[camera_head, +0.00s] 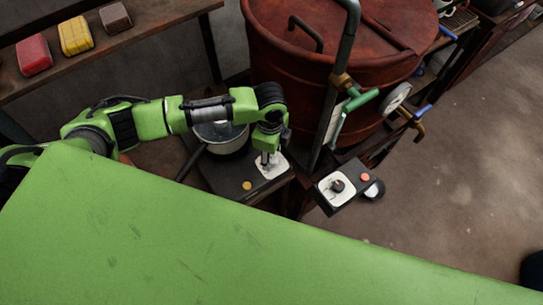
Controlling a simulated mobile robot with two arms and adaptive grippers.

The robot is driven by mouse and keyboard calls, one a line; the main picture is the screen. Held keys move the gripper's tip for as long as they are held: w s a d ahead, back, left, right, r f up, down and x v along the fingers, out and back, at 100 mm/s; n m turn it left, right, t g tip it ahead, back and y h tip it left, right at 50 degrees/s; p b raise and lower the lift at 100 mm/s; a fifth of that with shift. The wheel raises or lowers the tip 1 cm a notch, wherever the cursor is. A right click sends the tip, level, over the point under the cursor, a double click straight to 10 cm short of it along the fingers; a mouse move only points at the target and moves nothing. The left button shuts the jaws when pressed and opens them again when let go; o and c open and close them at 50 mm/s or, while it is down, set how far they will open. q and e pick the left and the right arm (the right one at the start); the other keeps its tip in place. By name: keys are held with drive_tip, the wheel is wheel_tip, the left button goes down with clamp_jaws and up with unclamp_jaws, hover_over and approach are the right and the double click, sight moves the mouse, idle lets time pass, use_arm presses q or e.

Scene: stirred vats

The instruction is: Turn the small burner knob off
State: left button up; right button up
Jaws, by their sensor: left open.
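My left gripper (267,161) points down over a white dial plate (277,170) on a dark box (228,181). It is open, with its fingertips at the plate. A small pot (224,146) with a dark handle stands at the back of this box, so this looks like the small burner. The small burner's knob is hidden by the gripper, and I cannot tell whether the fingers touch it or which way it points. A second dark knob (338,186) shows on another white plate (326,193) further right. My right gripper is not in view.
A large red lidded vat (300,75) with pipes and a green-handled lever (360,101) stands behind and right of my gripper. A yellow button (246,185) is on the near box, an orange one (364,177) on the right box. A shelf (130,43) holds coloured blocks.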

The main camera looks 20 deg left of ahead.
sight(271, 161)
use_arm(q)
wheel_tip(271, 161, up, 10)
drive_tip(key=shift+s, duration=0.15)
drive_tip(key=shift+s+f, duration=0.1)
idle(0.6)
